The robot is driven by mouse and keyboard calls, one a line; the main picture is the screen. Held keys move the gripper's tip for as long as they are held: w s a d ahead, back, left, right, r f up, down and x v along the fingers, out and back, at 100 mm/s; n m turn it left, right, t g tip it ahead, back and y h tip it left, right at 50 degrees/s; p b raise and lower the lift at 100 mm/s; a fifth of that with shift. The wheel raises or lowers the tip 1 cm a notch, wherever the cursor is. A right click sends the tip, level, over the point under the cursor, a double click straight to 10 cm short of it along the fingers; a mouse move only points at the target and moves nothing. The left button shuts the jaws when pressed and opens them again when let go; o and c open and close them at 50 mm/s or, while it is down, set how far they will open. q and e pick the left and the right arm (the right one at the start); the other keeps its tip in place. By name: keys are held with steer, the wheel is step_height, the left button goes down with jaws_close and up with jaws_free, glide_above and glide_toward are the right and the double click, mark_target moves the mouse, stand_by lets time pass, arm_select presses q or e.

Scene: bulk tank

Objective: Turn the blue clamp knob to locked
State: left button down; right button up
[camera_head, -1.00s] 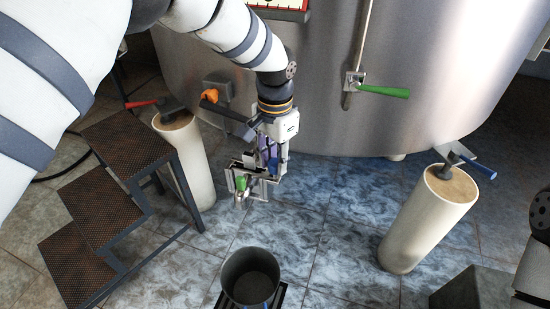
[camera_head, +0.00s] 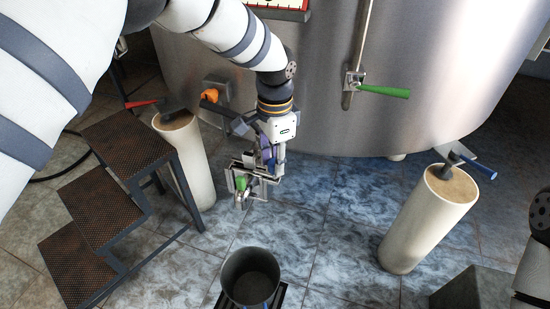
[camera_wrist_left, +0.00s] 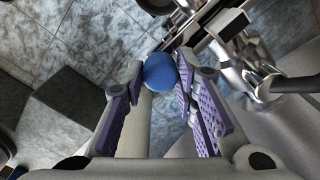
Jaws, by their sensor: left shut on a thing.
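The blue clamp knob (camera_wrist_left: 158,72) shows in the left wrist view between my left gripper's purple-padded fingers (camera_wrist_left: 161,80). The gripper is shut on it. In the head view, my left gripper (camera_head: 266,158) points down at the metal outlet fitting (camera_head: 250,180) in front of the tank. The gripper hides the knob there, and I cannot read its locked mark or angle. My right gripper is out of the head view; only part of my right arm shows at the right edge.
The steel tank (camera_head: 330,90) stands behind. A green-handled valve (camera_head: 383,91) is on its wall, and an orange knob (camera_head: 210,95) is to the left. Steps (camera_head: 125,145), two pale posts (camera_head: 190,165) (camera_head: 425,225) and a dark bucket (camera_head: 250,278) stand around the fitting.

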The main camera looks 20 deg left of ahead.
arm_select(q)
steer(key=c, duration=1.3)
jaws_free()
step_height(320, 180, up, 12)
steer(key=shift+f, duration=0.1)
